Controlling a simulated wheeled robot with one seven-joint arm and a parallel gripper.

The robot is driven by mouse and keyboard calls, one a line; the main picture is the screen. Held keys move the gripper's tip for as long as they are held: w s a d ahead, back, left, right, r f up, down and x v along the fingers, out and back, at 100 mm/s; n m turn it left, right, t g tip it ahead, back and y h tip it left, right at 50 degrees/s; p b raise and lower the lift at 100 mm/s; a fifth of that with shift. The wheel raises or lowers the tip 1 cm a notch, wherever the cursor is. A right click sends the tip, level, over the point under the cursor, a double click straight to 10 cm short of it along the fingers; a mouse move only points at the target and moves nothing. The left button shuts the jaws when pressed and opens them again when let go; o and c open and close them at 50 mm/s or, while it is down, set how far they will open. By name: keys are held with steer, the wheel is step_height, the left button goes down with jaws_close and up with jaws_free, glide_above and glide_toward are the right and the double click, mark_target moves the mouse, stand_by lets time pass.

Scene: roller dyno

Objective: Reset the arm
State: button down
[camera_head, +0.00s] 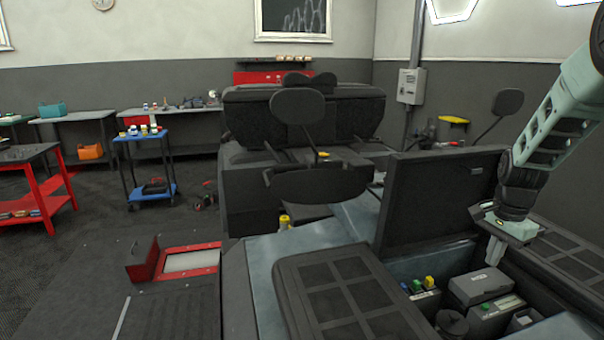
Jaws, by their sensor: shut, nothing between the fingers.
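My arm comes in from the right edge and hangs over the vehicle's open compartment. My gripper (496,250) points down at its end, shut and empty, above the boxes in the compartment. A dark lid (425,205) stands upright behind the compartment, just left of my gripper. Below are a grey box (480,286), a second grey box with a green mark (497,312), and small green, yellow and blue caps (424,286). My gripper appears apart from these boxes, though the exact gap is hard to judge.
A mirror (508,102) rises near my arm. A blue cart (150,192) and red cart (45,222) stand at left, with open floor between.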

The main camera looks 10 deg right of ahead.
steer(key=s+a+r+n, duration=0.2)
steer(key=s+a+n, duration=0.15)
steer(key=a, duration=0.55)
steer(key=s+a+r+n+y, duration=0.15)
steer(key=a+n, duration=0.25)
steer(key=a, duration=0.4)
steer(key=s+a+r+n+h, duration=0.1)
steer(key=s+a+r+n, duration=0.2)
steer(key=a, duration=0.6)
steer(key=s+a+n, duration=0.5)
steer(key=s+n, duration=0.1)
steer(key=s, duration=0.3)
steer(key=s+a+n, duration=0.5)
steer(key=s+n, duration=0.1)
steer(key=s, duration=0.3)
steer(key=shift+s+f+n, duration=0.3)
steer(key=shift+s+n, duration=0.05)
steer(key=shift+a+r, duration=0.1)
steer(key=shift+r, duration=0.45)
